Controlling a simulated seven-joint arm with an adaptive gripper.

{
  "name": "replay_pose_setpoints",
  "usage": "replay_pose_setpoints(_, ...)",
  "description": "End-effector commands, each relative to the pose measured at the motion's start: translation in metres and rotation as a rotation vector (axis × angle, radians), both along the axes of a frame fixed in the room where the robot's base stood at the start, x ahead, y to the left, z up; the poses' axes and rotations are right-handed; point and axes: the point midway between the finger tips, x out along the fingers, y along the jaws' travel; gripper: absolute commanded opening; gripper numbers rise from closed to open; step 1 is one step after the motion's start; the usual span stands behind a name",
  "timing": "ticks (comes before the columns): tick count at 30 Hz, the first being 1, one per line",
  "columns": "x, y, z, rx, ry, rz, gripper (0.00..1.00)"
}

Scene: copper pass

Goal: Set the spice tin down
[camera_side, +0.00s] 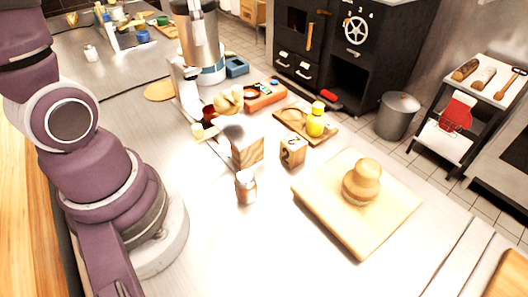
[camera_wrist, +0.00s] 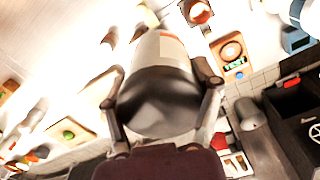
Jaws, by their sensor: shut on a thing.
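In the wrist view my gripper (camera_wrist: 161,92) is shut on a large grey cylinder, which I take to be the spice tin (camera_wrist: 160,62). The tin has an orange patch on its upper side and a dark rounded end towards the camera. One finger lies along each side of it. The tin covers what is behind it, and I cannot tell its height above the counter. In the side view neither my gripper nor the held tin can be made out; my purple arm leaves the frame at the upper left.
On the steel counter (camera_side: 205,245), a small jar (camera_side: 246,188) stands near a wooden number block (camera_side: 292,151). A yellow bottle (camera_side: 315,120) and an orange device (camera_side: 264,96) stand behind.

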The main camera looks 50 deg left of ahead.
Motion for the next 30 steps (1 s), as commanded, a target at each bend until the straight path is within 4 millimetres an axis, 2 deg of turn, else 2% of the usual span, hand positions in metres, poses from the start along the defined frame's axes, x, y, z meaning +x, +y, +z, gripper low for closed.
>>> replay_pose_setpoints(1,-0.008,0.019,0.0,0.001,0.0,0.07,0.24)
replay_pose_setpoints(6,-0.038,0.067,0.0,0.006,0.002,0.246,0.24)
replay_pose_setpoints(12,-0.071,0.099,0.0,0.01,0.006,0.39,0.24)
replay_pose_setpoints(17,-0.095,0.116,0.0,0.013,0.008,0.48,0.23)
replay_pose_setpoints(20,-0.093,0.115,-0.015,0.007,0.008,0.472,0.23)
replay_pose_setpoints(26,-0.094,0.114,-0.055,0.008,0.014,0.473,0.23)
replay_pose_setpoints(30,-0.094,0.114,-0.093,0.006,0.016,0.473,0.23)
